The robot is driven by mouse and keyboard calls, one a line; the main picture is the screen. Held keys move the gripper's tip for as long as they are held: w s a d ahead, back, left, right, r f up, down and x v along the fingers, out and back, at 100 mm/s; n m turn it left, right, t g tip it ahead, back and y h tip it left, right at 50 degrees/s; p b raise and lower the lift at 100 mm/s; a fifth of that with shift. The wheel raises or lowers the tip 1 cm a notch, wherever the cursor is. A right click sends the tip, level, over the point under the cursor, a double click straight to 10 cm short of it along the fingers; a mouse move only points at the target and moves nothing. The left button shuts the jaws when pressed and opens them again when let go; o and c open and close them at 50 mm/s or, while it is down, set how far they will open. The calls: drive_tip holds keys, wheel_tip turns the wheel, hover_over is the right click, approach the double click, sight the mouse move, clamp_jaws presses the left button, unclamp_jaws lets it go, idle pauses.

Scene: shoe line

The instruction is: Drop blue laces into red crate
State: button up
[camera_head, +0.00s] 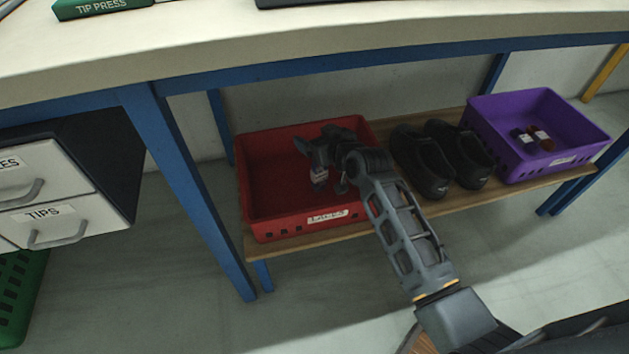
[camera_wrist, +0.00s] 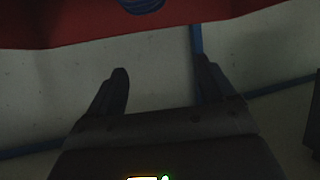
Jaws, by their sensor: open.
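The red crate (camera_head: 262,222), labelled LACES, stands on the low wooden shelf under the bench. My gripper (camera_head: 330,176) is over the crate's right part in the head view. In the wrist view my gripper (camera_wrist: 161,68) has its fingers apart with nothing between them. A blue coiled bundle, which looks like the blue laces (camera_wrist: 143,5), shows against the red crate (camera_wrist: 60,30) at the top edge of the wrist view, apart from the fingers. In the head view a small labelled item, likely the same laces (camera_head: 318,175), shows beside my fingers, partly hidden.
Black shoes (camera_head: 440,160) stand right of the red crate. A purple crate (camera_head: 548,168) with a dark bundle and a red bundle stands at the shelf's right end. The blue bench frame (camera_head: 190,185) and bench top (camera_head: 330,45) surround the shelf from left and above.

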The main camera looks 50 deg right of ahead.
drive_tip(key=p+v, duration=0.2)
drive_tip(key=v, duration=0.5)
drive_tip(key=shift+s, duration=0.35)
drive_tip(key=shift+a+r, duration=0.1)
drive_tip(key=shift+a, duration=0.1)
